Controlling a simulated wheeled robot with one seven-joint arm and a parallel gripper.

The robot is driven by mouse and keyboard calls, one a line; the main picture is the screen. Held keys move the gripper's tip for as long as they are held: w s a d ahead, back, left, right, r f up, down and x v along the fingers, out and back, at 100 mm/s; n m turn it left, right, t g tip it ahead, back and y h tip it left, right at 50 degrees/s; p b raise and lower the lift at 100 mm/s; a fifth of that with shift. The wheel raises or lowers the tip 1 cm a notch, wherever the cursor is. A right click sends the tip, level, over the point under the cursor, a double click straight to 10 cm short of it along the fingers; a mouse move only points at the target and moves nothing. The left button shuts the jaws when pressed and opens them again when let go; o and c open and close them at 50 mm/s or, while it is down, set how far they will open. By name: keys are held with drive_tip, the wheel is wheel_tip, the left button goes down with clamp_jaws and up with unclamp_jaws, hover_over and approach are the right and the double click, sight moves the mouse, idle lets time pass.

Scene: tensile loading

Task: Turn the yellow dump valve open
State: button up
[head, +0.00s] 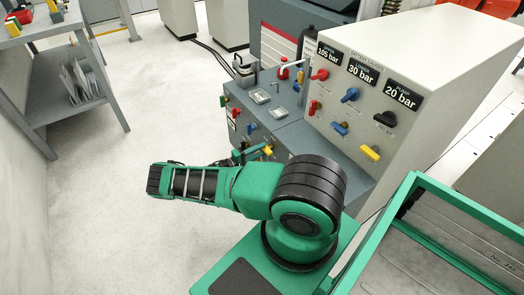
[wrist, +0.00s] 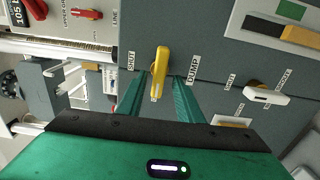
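The yellow dump valve handle (wrist: 161,66) is in the middle of the wrist view, on a grey panel. It runs nearly up and down in the picture, between a SHUT label on its left and a DUMP label on its right. My gripper (wrist: 162,82) is open, with one green finger on each side of the handle's lower part. Gaps show between the fingers and the handle; I cannot tell whether either touches. In the head view my arm reaches the front of the grey console (head: 277,138), and its links partly hide the gripper there.
A red lever (wrist: 87,14) is at upper left. The white gauge cabinet (head: 445,60) stands right of the console. Open floor (head: 165,95) lies left.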

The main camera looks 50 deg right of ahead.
drive_tip(key=v, duration=0.8)
drive_tip(key=shift+w+a, duration=0.15)
drive_tip(key=shift+a, duration=0.1)
drive_tip(key=shift+f, duration=0.1)
drive_tip(key=s+a+r+m+g+y, duration=0.1)
drive_tip(key=s+r+m+y, duration=0.35)
drive_tip(key=r, duration=1.25)
drive_tip(key=s+a+r+m+g+y, duration=0.15)
drive_tip(key=r+y, duration=0.65)
drive_tip(key=r, duration=0.8)
drive_tip(key=s+a+r+n+t+y, duration=0.1)
drive_tip(key=s+a+r+t+y, duration=0.3)
drive_tip(key=s+r, duration=0.9)
drive_tip(key=s+a+r+n+t+y, duration=0.1)
drive_tip(key=s+a+r, duration=0.3)
drive_tip(key=s+a, duration=0.4)
drive_tip(key=s+t, duration=0.1)
drive_tip(key=s, duration=0.3)
drive_tip(key=shift+a, duration=0.3)
